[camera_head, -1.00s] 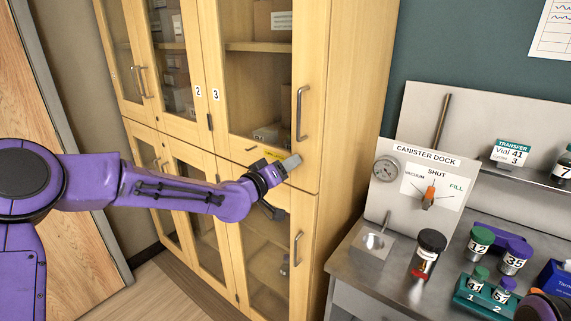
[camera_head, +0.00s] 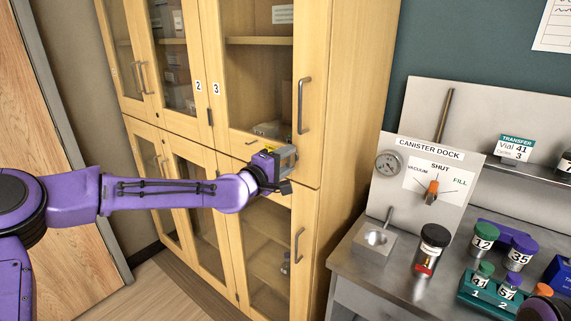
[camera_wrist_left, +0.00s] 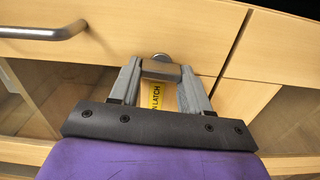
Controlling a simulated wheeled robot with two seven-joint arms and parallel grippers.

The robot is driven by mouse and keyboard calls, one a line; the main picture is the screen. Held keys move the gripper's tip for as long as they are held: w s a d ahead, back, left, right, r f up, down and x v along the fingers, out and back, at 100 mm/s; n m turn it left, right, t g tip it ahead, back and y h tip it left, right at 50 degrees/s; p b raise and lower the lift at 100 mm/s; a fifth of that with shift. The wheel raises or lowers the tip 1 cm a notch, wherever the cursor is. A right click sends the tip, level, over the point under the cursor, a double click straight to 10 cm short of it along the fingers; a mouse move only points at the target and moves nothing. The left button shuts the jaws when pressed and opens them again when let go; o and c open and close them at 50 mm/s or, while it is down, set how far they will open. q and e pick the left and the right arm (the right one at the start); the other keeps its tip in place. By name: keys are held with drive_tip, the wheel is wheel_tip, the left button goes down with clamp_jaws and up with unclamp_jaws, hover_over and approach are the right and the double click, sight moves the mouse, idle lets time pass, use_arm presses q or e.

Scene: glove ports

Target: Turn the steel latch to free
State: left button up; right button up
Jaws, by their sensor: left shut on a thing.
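The steel latch (camera_wrist_left: 160,69) is a short grey bar by a round pivot, on the wooden cabinet front between the upper and lower doors. In the wrist view it lies crosswise between the fingers of my left gripper (camera_wrist_left: 162,82), which is shut on it. A yellow label (camera_wrist_left: 156,97) ending in "N LATCH" shows between the fingers, partly hidden. In the head view my left gripper (camera_head: 288,156) is at the cabinet's right-hand column, below the upper door handle, and hides most of the latch. My right gripper is not in view.
The cabinet (camera_head: 311,172) has glass doors with bar handles; the upper handle (camera_head: 304,106) is just above my gripper. At right, a steel bench (camera_head: 392,271) holds a canister dock (camera_head: 425,185), a black-lidded canister (camera_head: 431,250) and several vials.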

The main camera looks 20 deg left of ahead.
use_arm(q)
drive_tip(key=shift+n, duration=0.5)
drive_tip(key=o, duration=1.1)
drive_tip(key=shift+c, duration=0.2)
drive_tip(key=b+v, duration=0.2)
drive_tip(key=v, duration=0.8)
drive_tip(key=shift+s, duration=0.2)
drive_tip(key=shift+a, duration=0.15)
